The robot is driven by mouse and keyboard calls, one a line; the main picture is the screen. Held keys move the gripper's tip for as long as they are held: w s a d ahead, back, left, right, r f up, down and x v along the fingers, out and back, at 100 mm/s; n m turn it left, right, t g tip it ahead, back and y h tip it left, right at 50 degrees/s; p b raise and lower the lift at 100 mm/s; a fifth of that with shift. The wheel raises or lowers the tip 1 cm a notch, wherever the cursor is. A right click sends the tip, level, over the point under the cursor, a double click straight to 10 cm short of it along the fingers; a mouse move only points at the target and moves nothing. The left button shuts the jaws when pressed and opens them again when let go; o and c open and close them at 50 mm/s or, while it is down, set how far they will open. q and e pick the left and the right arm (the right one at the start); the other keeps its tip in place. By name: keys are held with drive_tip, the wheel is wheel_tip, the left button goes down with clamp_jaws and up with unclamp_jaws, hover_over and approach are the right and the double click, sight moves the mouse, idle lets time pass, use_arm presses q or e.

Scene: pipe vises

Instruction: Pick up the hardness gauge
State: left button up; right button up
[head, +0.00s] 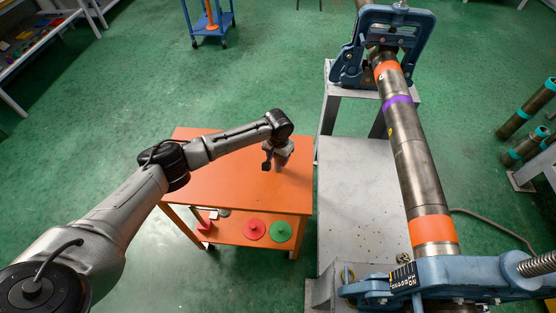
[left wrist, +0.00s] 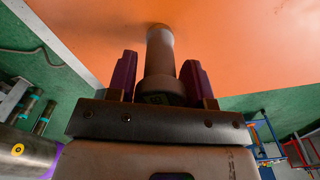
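The hardness gauge, a grey-brown cylinder (left wrist: 160,55) with a wider near end, stands between the two purple fingers of my left gripper (left wrist: 158,78) in the left wrist view. Its far end appears to meet the orange tabletop. The wider part lies close against both fingers, with small gaps beside the narrower part; I cannot tell whether the fingers press on it. In the head view my left gripper (head: 275,160) points down over the right part of the orange table (head: 215,178). The gauge is not clearly distinguishable there. My right gripper is not in view.
Red (head: 254,229) and green (head: 281,231) discs lie on the table's lower shelf. To the right, a long steel pipe (head: 408,140) with orange and purple bands sits in blue vises (head: 440,275) beside a grey bench (head: 358,200). The tabletop left of the gripper is clear.

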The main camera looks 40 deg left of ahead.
use_arm(q)
drive_tip(key=c, duration=0.5)
drive_tip(key=shift+r, duration=0.5)
drive_tip(key=shift+c, duration=0.2)
wheel_tip(320, 180, up, 3)
drive_tip(key=shift+r+p, duration=0.1)
drive_tip(key=shift+p, duration=0.55)
drive_tip(key=d+r+p, duration=0.1)
drive_tip(key=d+r, duration=0.5)
drive_tip(key=d, duration=0.5)
drive_tip(key=shift+d+r+n+p, duration=0.3)
drive_tip(key=shift+d+r+p, duration=0.05)
drive_tip(key=shift+r+p, duration=0.05)
